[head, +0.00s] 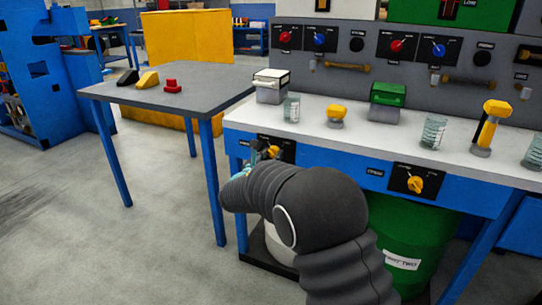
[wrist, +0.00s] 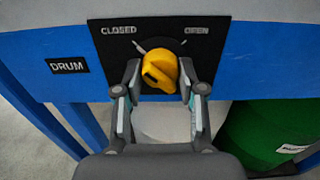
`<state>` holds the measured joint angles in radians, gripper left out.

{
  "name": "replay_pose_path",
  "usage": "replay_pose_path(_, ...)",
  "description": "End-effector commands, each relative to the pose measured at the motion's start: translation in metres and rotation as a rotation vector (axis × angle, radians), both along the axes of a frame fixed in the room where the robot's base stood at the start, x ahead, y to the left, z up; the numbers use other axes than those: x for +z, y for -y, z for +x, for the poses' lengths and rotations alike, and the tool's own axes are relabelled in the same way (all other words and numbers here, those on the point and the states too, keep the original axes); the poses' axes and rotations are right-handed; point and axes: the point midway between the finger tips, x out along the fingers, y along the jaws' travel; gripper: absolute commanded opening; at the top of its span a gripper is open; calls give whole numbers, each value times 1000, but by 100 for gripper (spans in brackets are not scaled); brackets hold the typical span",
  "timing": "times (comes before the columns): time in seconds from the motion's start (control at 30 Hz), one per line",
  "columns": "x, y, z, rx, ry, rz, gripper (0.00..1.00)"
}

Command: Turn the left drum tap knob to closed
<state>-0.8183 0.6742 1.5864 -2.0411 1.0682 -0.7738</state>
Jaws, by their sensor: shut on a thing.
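The left drum tap knob (wrist: 159,68) is yellow and sits on a black plate (wrist: 108,52) marked CLOSED at left and OPEN at right, beside a DRUM label. My gripper (wrist: 160,88) has one finger on each side of the knob and is shut on it. Which mark the knob points at is hard to tell. In the head view the knob (head: 273,152) shows at the blue bench front, with my gripper (head: 262,150) at it and my arm hiding much below.
A second yellow knob (head: 415,184) is on the bench front to the right, above a green drum (head: 408,235). Glasses and taps stand on the white bench top (head: 345,142). A grey table (head: 205,92) stands at left. The floor at left is clear.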

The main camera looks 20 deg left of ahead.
Motion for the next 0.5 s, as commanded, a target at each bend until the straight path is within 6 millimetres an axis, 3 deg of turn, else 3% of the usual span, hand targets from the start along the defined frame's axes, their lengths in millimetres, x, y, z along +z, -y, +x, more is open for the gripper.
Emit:
replay_pose_path(0.07,0,-1,0,1,0,-1,5)
replay_pose_path(0.1,0,-1,0,1,0,-1,44)
replay_pose_path(0.2,0,0,0,1,0,-1,65)
replay_pose_path(0.5,0,0,-1,0,0,0,65)
